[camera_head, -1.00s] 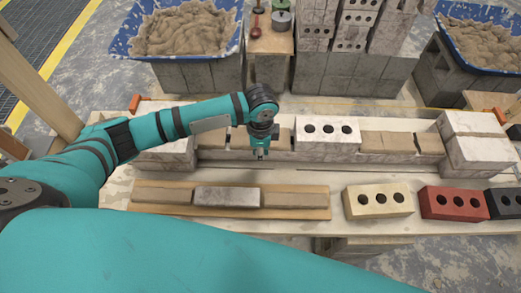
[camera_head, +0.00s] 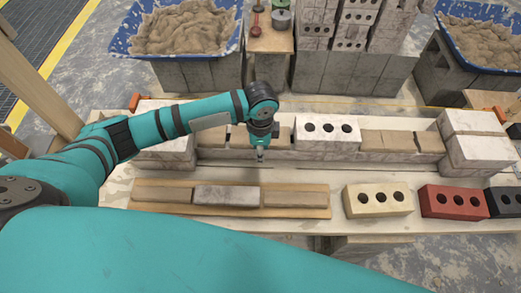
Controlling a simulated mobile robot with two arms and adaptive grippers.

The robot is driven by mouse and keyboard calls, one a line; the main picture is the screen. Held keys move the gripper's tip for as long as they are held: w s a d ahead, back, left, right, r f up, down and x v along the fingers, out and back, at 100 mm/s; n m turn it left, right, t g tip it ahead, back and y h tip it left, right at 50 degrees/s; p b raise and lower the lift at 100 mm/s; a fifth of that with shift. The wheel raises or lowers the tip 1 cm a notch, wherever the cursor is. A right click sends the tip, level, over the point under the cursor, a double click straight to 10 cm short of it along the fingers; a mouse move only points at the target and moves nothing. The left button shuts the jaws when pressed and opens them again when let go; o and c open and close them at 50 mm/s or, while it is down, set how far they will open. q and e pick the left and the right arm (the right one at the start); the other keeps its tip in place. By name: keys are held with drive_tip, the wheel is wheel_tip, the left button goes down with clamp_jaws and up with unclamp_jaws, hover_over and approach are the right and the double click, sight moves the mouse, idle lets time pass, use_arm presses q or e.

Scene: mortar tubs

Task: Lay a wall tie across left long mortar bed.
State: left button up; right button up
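A low pale wall runs across the bench, with brown mortar on top on both sides of a white three-hole brick (camera_head: 327,132). The left mortar stretch (camera_head: 213,138) is partly covered by my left arm and gripper. My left gripper (camera_head: 260,155) points down in front of the wall, left of the white brick; its fingers look narrow and close together, and I cannot tell whether they hold anything. Thin dark lines (camera_head: 318,169) lie along the bench in front of the wall; I cannot tell whether they are wall ties. My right gripper is not in view.
In front lies a wooden board (camera_head: 323,212) with brown mortar pieces and a grey block (camera_head: 227,196). Cream (camera_head: 379,200), red (camera_head: 453,203) and dark (camera_head: 506,202) bricks sit to its right. Blue mortar tubs (camera_head: 122,42) stand behind. Stacked blocks end the wall.

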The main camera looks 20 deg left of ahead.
use_arm(q)
wheel_tip(320, 180, up, 11)
idle(0.3)
drive_tip(key=shift+r, duration=0.1)
